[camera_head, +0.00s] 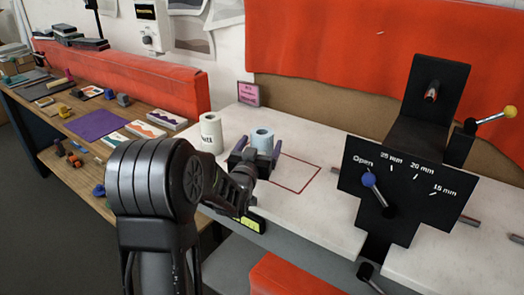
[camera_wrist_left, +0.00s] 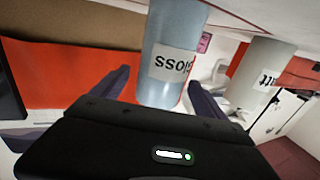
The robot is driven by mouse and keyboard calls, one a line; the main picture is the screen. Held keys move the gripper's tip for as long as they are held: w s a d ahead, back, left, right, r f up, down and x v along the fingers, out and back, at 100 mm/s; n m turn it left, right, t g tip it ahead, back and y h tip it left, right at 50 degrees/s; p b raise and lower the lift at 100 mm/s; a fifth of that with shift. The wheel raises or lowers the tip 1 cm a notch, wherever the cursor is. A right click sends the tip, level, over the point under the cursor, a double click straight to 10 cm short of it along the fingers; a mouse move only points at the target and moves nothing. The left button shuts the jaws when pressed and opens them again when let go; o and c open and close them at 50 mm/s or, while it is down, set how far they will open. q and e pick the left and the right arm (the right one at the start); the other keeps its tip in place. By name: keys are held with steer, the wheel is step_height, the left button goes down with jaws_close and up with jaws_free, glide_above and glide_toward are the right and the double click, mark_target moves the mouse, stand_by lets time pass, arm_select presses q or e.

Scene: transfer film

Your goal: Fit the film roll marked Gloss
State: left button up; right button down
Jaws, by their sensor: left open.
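The film roll marked Gloss is a pale blue-grey cylinder (camera_head: 262,139) standing on the white worktop. In the left wrist view the Gloss roll (camera_wrist_left: 170,62) shows its label, between my finger tips. My left gripper (camera_head: 259,150) is open, with one purple finger on each side of the roll; I cannot tell whether either touches it. The left gripper also shows in the wrist view (camera_wrist_left: 160,85). A cream roll (camera_head: 211,134) stands to its left; its label, partly readable, ends in "tt" in the wrist view (camera_wrist_left: 262,70). My right gripper is out of view.
A black machine (camera_head: 402,187) stands at right, with a dial marked Open to 15 mm, a blue-knobbed lever (camera_head: 369,181) near Open and a yellow-knobbed lever (camera_head: 509,112). A red outline (camera_head: 300,192) lies on the worktop between. A cluttered wooden bench (camera_head: 150,107) is at left.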

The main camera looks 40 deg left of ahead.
arm_select(q)
steer(key=shift+p+x, duration=0.65)
steer(key=shift+x, duration=2)
steer(key=shift+c, duration=0.4)
jaws_close()
